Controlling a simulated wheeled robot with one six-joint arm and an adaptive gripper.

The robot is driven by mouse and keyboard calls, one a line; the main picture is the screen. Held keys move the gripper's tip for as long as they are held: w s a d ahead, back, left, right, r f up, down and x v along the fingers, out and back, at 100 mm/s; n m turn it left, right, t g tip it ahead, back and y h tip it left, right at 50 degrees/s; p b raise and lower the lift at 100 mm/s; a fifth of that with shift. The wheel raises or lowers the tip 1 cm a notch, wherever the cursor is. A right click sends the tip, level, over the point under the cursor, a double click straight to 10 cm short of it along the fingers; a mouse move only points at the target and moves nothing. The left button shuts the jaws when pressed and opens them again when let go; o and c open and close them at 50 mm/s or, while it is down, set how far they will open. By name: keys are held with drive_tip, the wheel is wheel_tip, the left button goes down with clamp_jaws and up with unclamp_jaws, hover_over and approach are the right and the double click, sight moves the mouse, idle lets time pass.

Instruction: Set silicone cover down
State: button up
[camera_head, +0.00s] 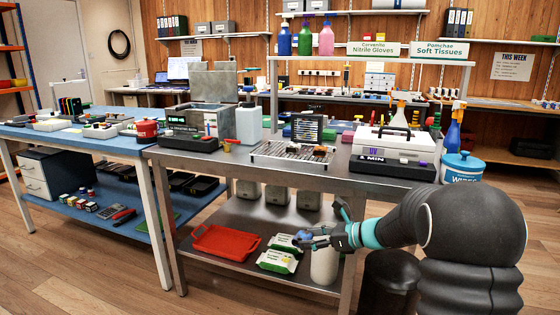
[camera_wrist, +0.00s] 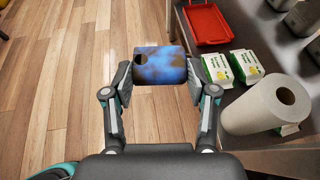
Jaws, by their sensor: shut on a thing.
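The silicone cover (camera_wrist: 160,66) is blue with a mottled pattern and a dark round camera opening near its upper left. My gripper (camera_wrist: 158,78) is shut on it, one finger pad at each side edge. In the wrist view it hangs over the wooden floor, just left of the lower shelf. In the head view my gripper (camera_head: 312,238) reaches in front of the steel bench, and only a small blue part of the cover (camera_head: 303,235) shows between the fingers.
The lower shelf holds a red tray (camera_head: 226,243), green-and-white packs (camera_head: 279,261) and a paper roll (camera_head: 324,265). The steel bench top (camera_head: 330,168) carries a wire rack (camera_head: 290,152) and a white lidded case (camera_head: 393,145). A blue bench (camera_head: 80,140) stands left.

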drive_tip(key=s+d+f, duration=0.2)
drive_tip(key=s+f, duration=0.1)
drive_tip(key=f, duration=0.4)
drive_tip(key=s+d+f+m+t, duration=0.1)
drive_tip(key=s+d+f, duration=0.1)
drive_tip(key=f, duration=0.6)
drive_tip(key=s+d+f, duration=0.2)
drive_tip(key=s+f, duration=0.2)
drive_tip(key=f, duration=0.4)
drive_tip(key=shift+d+m+h, duration=0.3)
drive_tip(key=shift+d+h, duration=0.1)
